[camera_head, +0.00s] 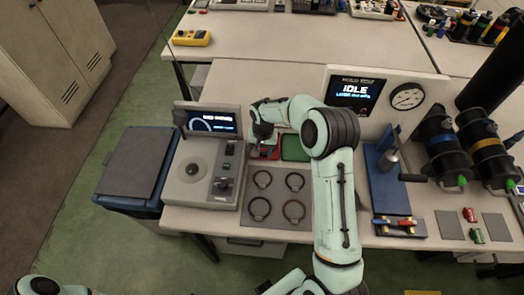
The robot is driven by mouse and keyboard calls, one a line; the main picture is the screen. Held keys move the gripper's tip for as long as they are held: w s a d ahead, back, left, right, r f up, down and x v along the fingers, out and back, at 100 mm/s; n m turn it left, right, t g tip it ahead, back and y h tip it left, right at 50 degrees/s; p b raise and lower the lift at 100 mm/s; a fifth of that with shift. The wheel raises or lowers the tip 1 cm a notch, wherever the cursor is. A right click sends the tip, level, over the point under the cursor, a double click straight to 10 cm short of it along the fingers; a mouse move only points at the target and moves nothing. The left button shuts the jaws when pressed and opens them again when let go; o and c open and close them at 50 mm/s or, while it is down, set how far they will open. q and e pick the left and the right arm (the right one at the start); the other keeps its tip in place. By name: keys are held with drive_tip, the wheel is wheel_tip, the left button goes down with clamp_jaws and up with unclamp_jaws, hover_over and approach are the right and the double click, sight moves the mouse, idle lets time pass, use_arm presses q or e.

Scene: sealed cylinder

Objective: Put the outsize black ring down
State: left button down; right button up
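Several dark rings lie on a grey mat (277,197) on the bench: one at the back left (254,184), one at the back right (288,187), one at the front left (252,214) and one at the front right (287,218). I cannot tell whether any of these is the outsize black ring. My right gripper (262,143) points down over a small red tray (272,155), beside the grey console. Its fingertips are small and dark, so whether it holds a ring does not show. My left gripper is out of view; only part of that arm shows at the bottom left.
A green tray (295,148) adjoins the red one. A grey console (200,170) with a screen stands left. A gauge panel (372,100), a blue press (388,185) and dark cylinders (444,145) stand right. My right arm covers the bench middle.

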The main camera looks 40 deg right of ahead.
drive_tip(key=shift+s+d+f, duration=0.3)
drive_tip(key=shift+s+f, duration=0.05)
drive_tip(key=shift+s, duration=0.1)
drive_tip(key=shift+r, duration=0.4)
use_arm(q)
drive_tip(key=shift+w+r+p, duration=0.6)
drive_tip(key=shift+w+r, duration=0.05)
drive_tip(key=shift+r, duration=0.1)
use_arm(e)
wheel_tip(320, 180, up, 13)
drive_tip(key=shift+w, duration=0.35)
drive_tip(key=shift+a+f, duration=0.1)
drive_tip(key=shift+f, duration=0.1)
